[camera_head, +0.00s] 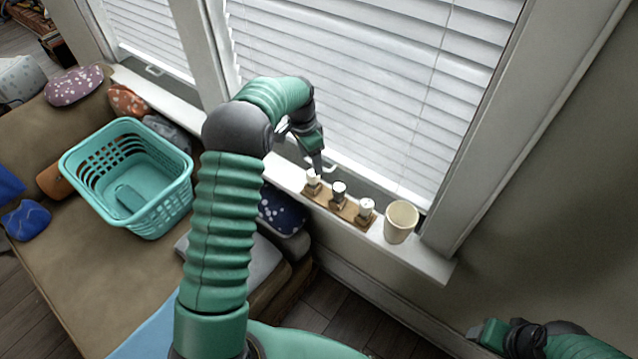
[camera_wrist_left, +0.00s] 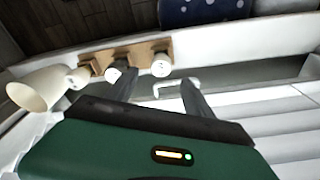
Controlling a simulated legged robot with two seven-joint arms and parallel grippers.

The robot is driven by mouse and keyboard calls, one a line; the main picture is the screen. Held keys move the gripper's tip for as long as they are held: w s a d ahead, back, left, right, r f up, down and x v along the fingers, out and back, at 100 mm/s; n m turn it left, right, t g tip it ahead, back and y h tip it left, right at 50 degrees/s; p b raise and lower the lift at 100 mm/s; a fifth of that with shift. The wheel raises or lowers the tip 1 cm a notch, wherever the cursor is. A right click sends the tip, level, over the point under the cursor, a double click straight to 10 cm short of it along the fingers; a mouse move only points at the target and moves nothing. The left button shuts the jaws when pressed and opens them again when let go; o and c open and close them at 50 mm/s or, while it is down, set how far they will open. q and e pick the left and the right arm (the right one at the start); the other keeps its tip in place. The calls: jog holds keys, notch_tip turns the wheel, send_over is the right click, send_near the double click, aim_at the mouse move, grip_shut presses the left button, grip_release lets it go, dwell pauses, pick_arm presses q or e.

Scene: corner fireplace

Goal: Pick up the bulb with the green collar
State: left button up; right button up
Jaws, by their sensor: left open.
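Three white-topped bulbs stand in a row on a wooden holder (camera_head: 350,212) on the window sill: a left bulb (camera_head: 313,177), a middle bulb (camera_head: 339,188) with a dark collar, and a right bulb (camera_head: 366,206). No green collar can be made out at this size. My left gripper (camera_head: 318,170) points down just above and behind the left bulb. In the left wrist view that bulb (camera_wrist_left: 160,66) shows between the open, empty fingers, slightly beyond their tips. The middle bulb (camera_wrist_left: 115,72) is partly behind one finger. My right gripper (camera_head: 488,334) is at the lower right, its jaws unclear.
A cream cup (camera_head: 401,221) stands on the sill (camera_head: 430,262) right of the holder. Closed blinds (camera_head: 370,90) rise close behind the row. A teal basket (camera_head: 130,180) and cushions lie on the brown couch at the left.

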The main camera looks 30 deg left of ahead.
aim_at(314, 177)
pick_arm(q)
jog(key=f, duration=0.3)
jog(key=a+f, duration=0.1)
jog(key=f, duration=0.1)
jog(key=shift+w+a+f, duration=0.1)
jog(key=shift+w+f, duration=0.15)
jog(key=shift+w, duration=0.1)
jog(key=f, duration=0.2)
jog(key=d+f, duration=0.1)
jog(key=shift+d+f, duration=0.15)
jog(key=shift+f, duration=0.2)
jog(key=shift+w+d, duration=0.2)
jog(key=shift+d, duration=0.05)
jog(key=shift+s+a, duration=0.1)
jog(key=shift+a, duration=0.05)
jog(key=c, duration=0.4)
jog(key=shift+a, duration=0.2)
jog(key=c, duration=0.9)
jog(key=shift+d, duration=0.15)
pick_arm(e)
jog(key=shift+w+a+f, duration=0.2)
jog(key=shift+w+a, duration=0.05)
jog(key=shift+a, duration=0.2)
